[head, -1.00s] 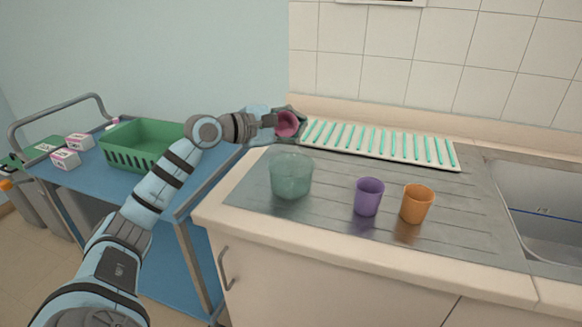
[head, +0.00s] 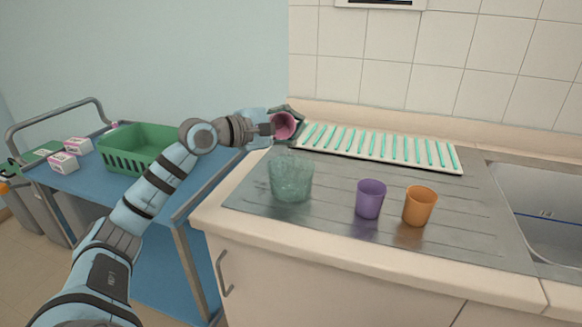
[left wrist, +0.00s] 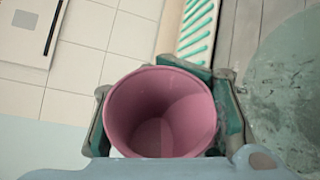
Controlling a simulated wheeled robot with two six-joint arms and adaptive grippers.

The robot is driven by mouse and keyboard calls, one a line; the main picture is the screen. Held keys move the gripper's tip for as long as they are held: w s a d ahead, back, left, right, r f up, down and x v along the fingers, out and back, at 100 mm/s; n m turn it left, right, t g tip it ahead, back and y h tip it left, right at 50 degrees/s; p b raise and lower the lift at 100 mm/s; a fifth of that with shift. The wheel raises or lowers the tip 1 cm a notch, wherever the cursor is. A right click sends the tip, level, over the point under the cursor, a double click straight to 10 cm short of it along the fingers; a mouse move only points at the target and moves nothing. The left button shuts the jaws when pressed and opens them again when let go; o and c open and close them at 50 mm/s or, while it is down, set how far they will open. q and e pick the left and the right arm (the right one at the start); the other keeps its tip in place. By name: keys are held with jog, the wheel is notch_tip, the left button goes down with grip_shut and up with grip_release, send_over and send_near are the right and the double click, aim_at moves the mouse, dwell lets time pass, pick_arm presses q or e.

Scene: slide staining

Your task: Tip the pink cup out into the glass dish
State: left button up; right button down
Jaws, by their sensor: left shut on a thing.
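The pink cup (head: 283,126) is held by my left gripper (head: 287,122) above the back left of the steel drainboard. The clear glass dish (head: 291,180) stands on the drainboard, in front of and below the cup. In the left wrist view the dish (left wrist: 290,90) shows at the right edge, beside the cup. My right gripper is not in view.
A purple cup (head: 370,199) and an orange cup (head: 419,206) stand right of the dish. A white rack with green strips (head: 380,147) lies behind. A sink (head: 545,205) is at the right. A blue cart (head: 80,182) with a green basket (head: 135,151) is at the left.

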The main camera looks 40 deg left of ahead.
pick_arm(q)
jog(key=shift+s, duration=0.1)
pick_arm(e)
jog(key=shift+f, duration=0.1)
